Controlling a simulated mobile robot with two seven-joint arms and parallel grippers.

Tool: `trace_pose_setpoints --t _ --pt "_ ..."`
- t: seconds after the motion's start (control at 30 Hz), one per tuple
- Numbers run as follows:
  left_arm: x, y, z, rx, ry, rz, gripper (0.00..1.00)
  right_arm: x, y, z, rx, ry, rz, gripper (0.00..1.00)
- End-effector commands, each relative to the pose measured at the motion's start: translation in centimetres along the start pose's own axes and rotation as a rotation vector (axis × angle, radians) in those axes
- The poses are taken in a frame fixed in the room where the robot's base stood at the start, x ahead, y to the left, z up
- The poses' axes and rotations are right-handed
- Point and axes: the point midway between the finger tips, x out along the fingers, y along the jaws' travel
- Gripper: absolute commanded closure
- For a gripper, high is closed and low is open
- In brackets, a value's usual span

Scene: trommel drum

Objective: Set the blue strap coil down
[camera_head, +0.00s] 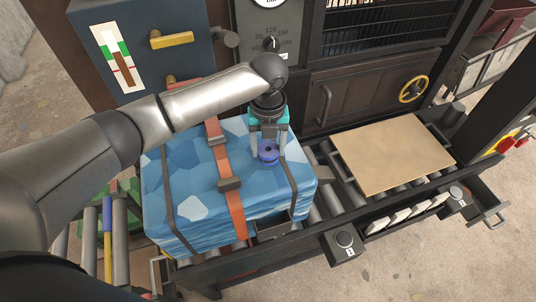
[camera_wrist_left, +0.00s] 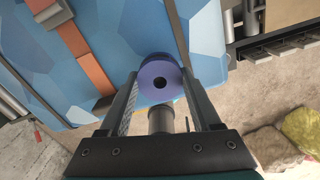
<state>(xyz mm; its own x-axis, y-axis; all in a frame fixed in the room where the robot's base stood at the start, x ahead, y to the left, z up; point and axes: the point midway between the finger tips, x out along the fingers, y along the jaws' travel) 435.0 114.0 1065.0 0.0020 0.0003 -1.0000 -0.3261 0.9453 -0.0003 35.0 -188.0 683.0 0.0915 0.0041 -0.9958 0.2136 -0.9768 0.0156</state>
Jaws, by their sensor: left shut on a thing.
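The blue strap coil (camera_head: 268,149) is a small violet-blue roll with a dark centre hole. My left gripper (camera_head: 267,146) points down over the large blue patterned wrapped block (camera_head: 192,206) and is shut on the coil. In the left wrist view the coil (camera_wrist_left: 161,82) sits between the two fingertips (camera_wrist_left: 160,85), with the block's blue surface (camera_wrist_left: 110,30) behind it. I cannot tell whether the coil touches the block's top. My right gripper is not in view.
An orange strap (camera_head: 230,205) with dark buckles and dark bands cross the block. A tan board (camera_head: 392,154) lies on the rollers to the right. A dark cabinet with a yellow handwheel (camera_head: 413,89) stands behind. A grey-blue panel (camera_head: 143,45) is at the back left.

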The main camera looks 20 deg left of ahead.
Motion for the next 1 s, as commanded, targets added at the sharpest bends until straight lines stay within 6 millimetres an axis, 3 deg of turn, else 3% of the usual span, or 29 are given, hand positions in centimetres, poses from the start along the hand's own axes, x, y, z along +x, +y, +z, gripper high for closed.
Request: trace_pose_setpoints --t 0.2,0.63,0.67,0.9,1.0 --pt "3.2 0.0 -0.1 0.000 0.002 0.001 0.96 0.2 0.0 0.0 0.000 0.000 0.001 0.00" --pt "3.8 0.0 -0.1 0.001 0.000 0.001 0.96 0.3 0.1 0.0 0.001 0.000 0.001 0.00" --pt "3.9 0.0 -0.1 0.001 0.001 0.002 0.34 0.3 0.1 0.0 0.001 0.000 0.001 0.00" --pt "3.8 0.0 -0.1 0.001 0.001 0.001 0.07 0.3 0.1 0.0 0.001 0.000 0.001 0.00" --pt "3.8 0.0 -0.1 0.001 0.001 0.001 0.06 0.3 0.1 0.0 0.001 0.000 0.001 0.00"
